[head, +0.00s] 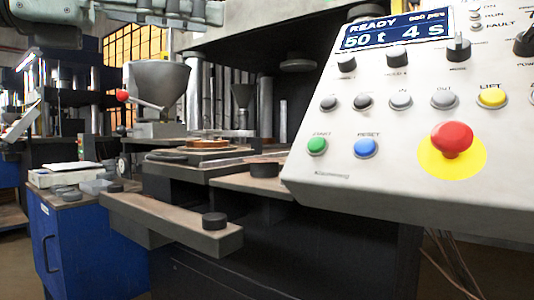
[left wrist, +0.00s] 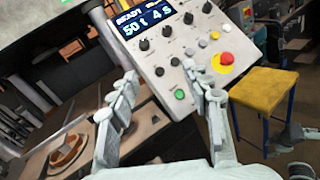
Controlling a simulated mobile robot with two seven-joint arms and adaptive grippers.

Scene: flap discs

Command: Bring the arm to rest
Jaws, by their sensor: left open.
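My left arm comes in from the left at the top of the head view, with its gripper (head: 208,12) high above the funnel and left of the control panel. In the left wrist view the left gripper (left wrist: 163,82) has its two fingers spread wide with nothing between them. The panel (left wrist: 165,65) lies beyond the fingers in that view. Pale jointed parts at the right edge of the left wrist view look like my right arm's end; whether its jaws are open is unclear. The right gripper does not show in the head view.
The control panel (head: 395,190) has a display reading READY, 50 t 4 s, and a red stop button (head: 452,139). A grey funnel (head: 158,82) stands left of it. A blue cabinet (head: 75,245) is at lower left. A yellow stool (left wrist: 264,90) stands right in the wrist view.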

